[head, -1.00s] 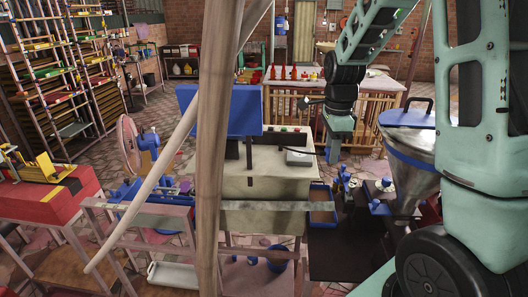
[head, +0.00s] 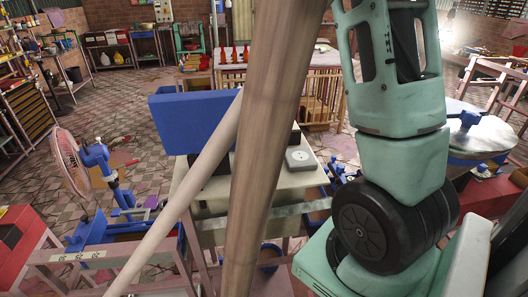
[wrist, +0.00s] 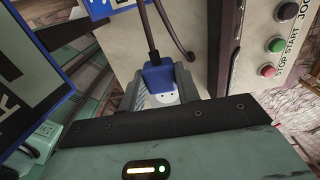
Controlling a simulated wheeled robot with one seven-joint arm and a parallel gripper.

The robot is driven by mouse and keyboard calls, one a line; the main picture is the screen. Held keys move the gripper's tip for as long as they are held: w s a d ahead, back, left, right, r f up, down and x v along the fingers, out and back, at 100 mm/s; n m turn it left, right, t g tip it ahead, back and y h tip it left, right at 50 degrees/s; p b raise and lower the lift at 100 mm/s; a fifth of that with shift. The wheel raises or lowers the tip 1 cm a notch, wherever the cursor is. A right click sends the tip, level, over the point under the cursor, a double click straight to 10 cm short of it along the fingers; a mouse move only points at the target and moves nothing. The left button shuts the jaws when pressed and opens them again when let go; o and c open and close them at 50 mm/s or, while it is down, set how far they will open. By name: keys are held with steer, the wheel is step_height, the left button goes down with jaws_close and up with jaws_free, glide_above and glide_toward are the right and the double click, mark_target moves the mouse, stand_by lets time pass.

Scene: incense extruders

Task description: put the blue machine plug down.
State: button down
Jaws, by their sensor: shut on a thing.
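The blue machine plug (wrist: 158,76) has a blue body and a white face, with a dark cable running up from it. My gripper (wrist: 163,92) is shut on it in the wrist view; the grey fingers show on either side of the plug, partly hidden by the dark edge of my wrist. In the head view my gripper and the plug are not visible. The blue panel of a machine (head: 193,122) shows there, left of a wooden pole. A grey socket box (head: 300,158) lies on the cream machine top (head: 305,178).
The wooden pole (head: 270,150) and a pale slanted rod (head: 180,205) block part of the head view. A cream panel with STOP, START and JOG buttons (wrist: 274,45) is at right in the wrist view. A fan (head: 72,160) stands left; tiled floor (head: 130,90) is open behind.

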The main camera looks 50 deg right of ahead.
mark_target(270, 164)
step_height(270, 164, down, 6)
steer(key=shift+f+p, duration=0.1)
steer(key=shift+p, duration=0.5)
steer(key=shift+f, duration=0.1)
steer(key=shift+f+b, duration=0.4)
steer(key=shift+f, duration=0.15)
steer(key=c, duration=1)
jaws_free()
steer(key=shift+r, duration=0.1)
step_height(270, 164, up, 13)
steer(key=shift+b, duration=0.6)
